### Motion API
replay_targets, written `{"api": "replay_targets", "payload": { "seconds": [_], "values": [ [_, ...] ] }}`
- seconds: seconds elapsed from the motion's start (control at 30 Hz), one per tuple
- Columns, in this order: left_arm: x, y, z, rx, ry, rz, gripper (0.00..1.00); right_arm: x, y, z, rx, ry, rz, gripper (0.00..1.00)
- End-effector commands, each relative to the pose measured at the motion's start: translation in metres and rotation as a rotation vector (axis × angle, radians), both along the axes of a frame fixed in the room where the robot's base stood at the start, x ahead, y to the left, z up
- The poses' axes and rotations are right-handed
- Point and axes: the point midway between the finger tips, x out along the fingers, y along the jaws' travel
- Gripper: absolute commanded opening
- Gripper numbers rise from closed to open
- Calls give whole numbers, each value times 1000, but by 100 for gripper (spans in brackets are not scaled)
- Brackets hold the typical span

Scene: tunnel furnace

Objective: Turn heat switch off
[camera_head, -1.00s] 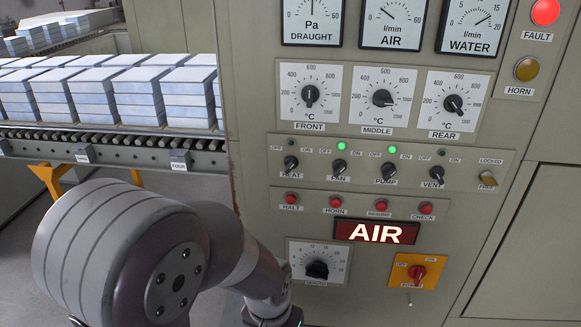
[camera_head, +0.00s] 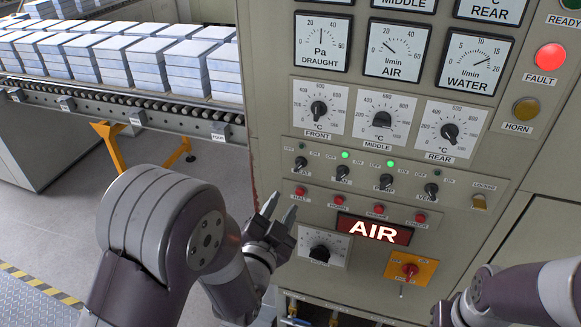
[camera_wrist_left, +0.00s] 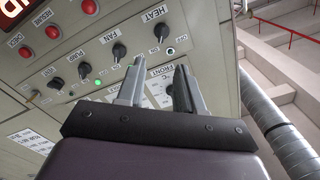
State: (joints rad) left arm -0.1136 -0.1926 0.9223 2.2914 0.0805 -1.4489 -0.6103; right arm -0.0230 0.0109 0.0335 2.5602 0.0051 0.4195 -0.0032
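The heat switch (camera_head: 300,163) is a black knob at the left end of the switch row on the furnace panel, with OFF at its left and ON at its right. The small lamp above it is dark. Which way the knob points is too small to tell. My left gripper (camera_head: 279,210) is open and empty, below and left of the knob, apart from it. In the left wrist view, the two fingers (camera_wrist_left: 160,66) are spread, and the heat knob (camera_wrist_left: 161,32) shows beyond their tips. My right arm is at the lower right; its gripper is unclear.
Fan (camera_head: 342,173), pump (camera_head: 386,182) and vent (camera_head: 431,190) knobs continue the row; fan and pump lamps glow green. Red buttons (camera_head: 337,200) and a lit AIR sign (camera_head: 374,230) lie below. A conveyor with stacked blocks (camera_head: 145,62) stands at the left.

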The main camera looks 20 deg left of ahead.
Motion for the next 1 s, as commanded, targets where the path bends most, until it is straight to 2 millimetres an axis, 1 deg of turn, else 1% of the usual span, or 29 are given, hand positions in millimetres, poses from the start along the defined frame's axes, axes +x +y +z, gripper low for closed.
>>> {"api": "replay_targets", "payload": {
  "seconds": [0.07,0.13,0.3,0.4,0.5,0.6,0.7,0.97,1.0],
  "values": [
    [8,0,4,14,-7,0,36,0,0,5,0,0,0,43],
    [22,-1,5,14,-4,0,36,0,0,11,0,0,0,43],
    [68,-2,6,12,-2,0,36,0,0,30,0,-1,0,43],
    [92,-3,6,11,-3,0,36,0,0,38,0,-1,0,43],
    [109,-3,4,11,-2,0,36,0,0,43,0,-1,0,43],
    [119,-4,3,11,-3,0,36,0,0,46,0,-1,0,43],
    [124,-4,2,11,-2,0,36,0,0,47,0,0,0,43],
    [125,-4,1,10,-3,0,36,0,0,46,0,-1,0,43],
    [125,-4,1,10,-3,0,26,0,0,46,0,-1,0,43]
  ]
}}
